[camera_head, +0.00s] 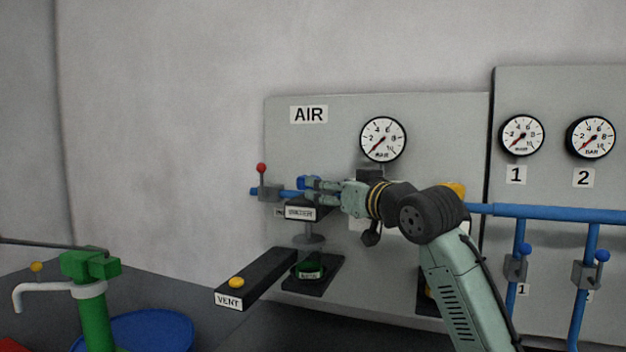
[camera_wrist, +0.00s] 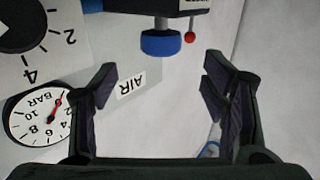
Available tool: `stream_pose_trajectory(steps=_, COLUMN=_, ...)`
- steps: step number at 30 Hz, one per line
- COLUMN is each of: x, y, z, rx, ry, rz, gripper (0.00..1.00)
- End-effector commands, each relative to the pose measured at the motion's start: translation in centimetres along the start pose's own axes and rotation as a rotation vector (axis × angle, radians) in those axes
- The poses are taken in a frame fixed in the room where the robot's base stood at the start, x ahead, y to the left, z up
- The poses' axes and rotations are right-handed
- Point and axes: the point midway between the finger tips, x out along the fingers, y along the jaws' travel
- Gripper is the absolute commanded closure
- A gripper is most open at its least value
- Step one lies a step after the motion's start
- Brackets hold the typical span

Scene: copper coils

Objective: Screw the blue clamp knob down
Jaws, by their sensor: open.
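The blue clamp knob (camera_wrist: 161,44) shows at the top centre of the wrist view, on a short stem joined to a dark box (camera_wrist: 180,8). In the head view, the box labelled WINDER (camera_head: 300,213) stands out from the AIR panel, with blue (camera_head: 305,181) showing just above it, partly hidden by my fingers. My gripper (camera_wrist: 160,75) is open and empty, its fingers on either side of the knob's line of sight in the wrist view. In the head view my gripper (camera_head: 316,184) is just above the box; I cannot tell whether it touches the knob.
A red-tipped lever (camera_head: 262,172) stands on the blue pipe left of the box. A gauge (camera_head: 383,139) is on the panel. Below are a VENT bar with a yellow button (camera_head: 237,283) and a green knob (camera_head: 309,269). A green pump (camera_head: 92,265) stands left.

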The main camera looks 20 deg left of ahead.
Motion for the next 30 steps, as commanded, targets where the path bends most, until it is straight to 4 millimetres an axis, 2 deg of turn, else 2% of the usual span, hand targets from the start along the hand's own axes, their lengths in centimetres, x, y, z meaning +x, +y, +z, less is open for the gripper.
stream_pose_trajectory(steps=9, x=5.8, y=-0.1, z=-0.4, rx=0.002, ry=-0.003, rz=-0.001, gripper=0.32)
stream_pose_trajectory(steps=15, x=8.8, y=0.0, z=-0.3, rx=0.002, ry=-0.001, rz=0.001, gripper=0.32)
stream_pose_trajectory(steps=21, x=10.1, y=0.0, z=-0.1, rx=0.001, ry=0.0, rz=0.001, gripper=0.32)
stream_pose_trajectory(steps=29, x=10.2, y=0.0, z=0.0, rx=0.001, ry=0.0, rz=0.001, gripper=0.32)
stream_pose_trajectory(steps=30, x=10.2, y=0.0, z=0.0, rx=0.001, ry=0.0, rz=0.001, gripper=0.35)
